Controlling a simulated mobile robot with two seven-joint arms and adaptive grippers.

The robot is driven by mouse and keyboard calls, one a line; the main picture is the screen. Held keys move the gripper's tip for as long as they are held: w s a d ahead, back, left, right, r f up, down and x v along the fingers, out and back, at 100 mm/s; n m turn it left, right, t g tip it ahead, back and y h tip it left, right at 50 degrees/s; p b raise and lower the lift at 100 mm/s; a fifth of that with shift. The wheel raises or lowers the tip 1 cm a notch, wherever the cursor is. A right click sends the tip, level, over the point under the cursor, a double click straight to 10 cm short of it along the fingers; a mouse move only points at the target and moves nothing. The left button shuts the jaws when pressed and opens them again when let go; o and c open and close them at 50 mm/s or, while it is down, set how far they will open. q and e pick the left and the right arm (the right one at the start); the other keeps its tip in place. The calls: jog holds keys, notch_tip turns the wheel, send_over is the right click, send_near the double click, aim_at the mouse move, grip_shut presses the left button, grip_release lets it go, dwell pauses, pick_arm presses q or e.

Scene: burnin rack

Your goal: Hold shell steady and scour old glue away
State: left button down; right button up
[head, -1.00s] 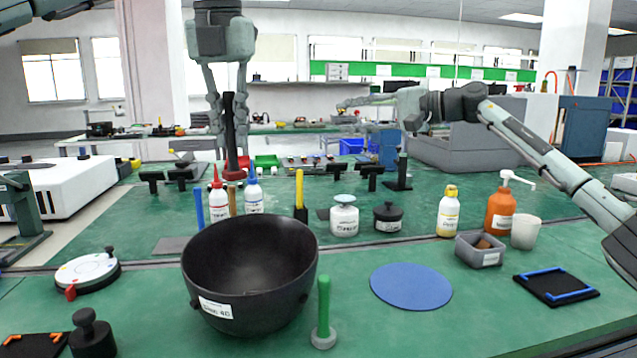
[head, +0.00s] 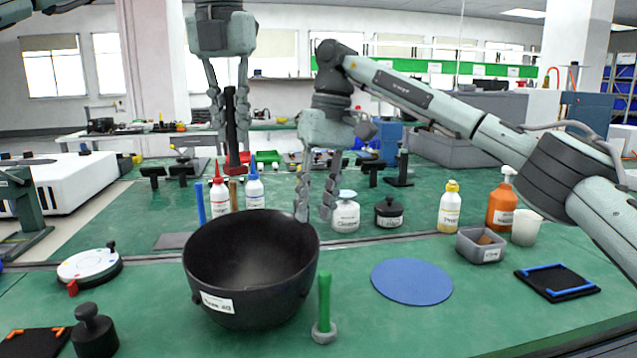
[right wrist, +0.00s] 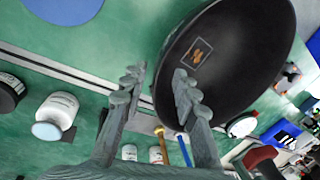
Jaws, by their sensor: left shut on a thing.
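The shell is a black bowl (head: 250,300) with a white label, standing open side up at front centre. In the right wrist view an orange-brown patch (right wrist: 196,52) inside a square outline shows on its inner wall. My left gripper (head: 228,122) is above and behind the bowl, shut on a dark upright tool (head: 236,150) with a red foot. My right gripper (head: 316,214) is open and points down at the bowl's back right rim. One finger overlaps the rim and the other is outside it; contact cannot be told. It also shows in the right wrist view (right wrist: 158,85).
A green-handled tool (head: 324,300) stands close to the bowl's front right. A blue disc (head: 411,281) lies to the right. Bottles, including a white Cleaner jar (head: 345,214), stand behind. A grey bin (head: 480,246) and a black tray (head: 540,285) are further right.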

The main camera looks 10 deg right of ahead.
aim_at(309, 252)
jog(key=f, duration=0.5)
jog(key=a+f, duration=0.1)
jog(key=f, duration=0.1)
jog(key=shift+s+a+f, duration=0.1)
jog(key=shift+s+f, duration=0.15)
grip_shut()
dwell(1.0)
